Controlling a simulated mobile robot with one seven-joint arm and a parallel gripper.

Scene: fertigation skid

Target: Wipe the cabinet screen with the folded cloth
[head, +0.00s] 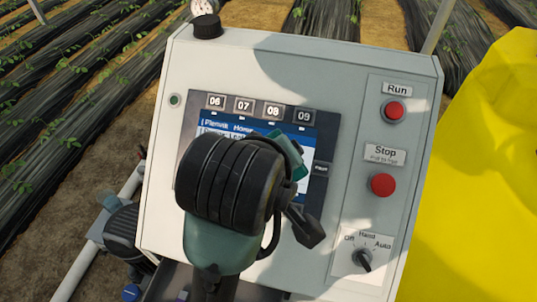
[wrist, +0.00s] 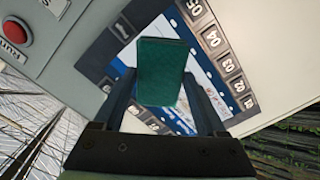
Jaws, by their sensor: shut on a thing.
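The cabinet screen (head: 228,126) is a lit blue and white panel in a dark frame on the grey cabinet, largely covered by my arm in the head view. In the wrist view the screen (wrist: 182,28) lies behind the cloth. The folded cloth is a dark green block (wrist: 160,72) held between the two fingers of my gripper (wrist: 158,88). In the head view only part of the cloth (head: 291,150) shows, in front of the screen's right part. My gripper is shut on the cloth. I cannot tell whether the cloth touches the screen.
Right of the screen are a red Run button (head: 394,111), a red Stop button (head: 382,184) and a Hand/Auto selector knob (head: 363,259). A black cap (head: 206,26) stands on the cabinet top. A large yellow object (head: 480,190) is at far right.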

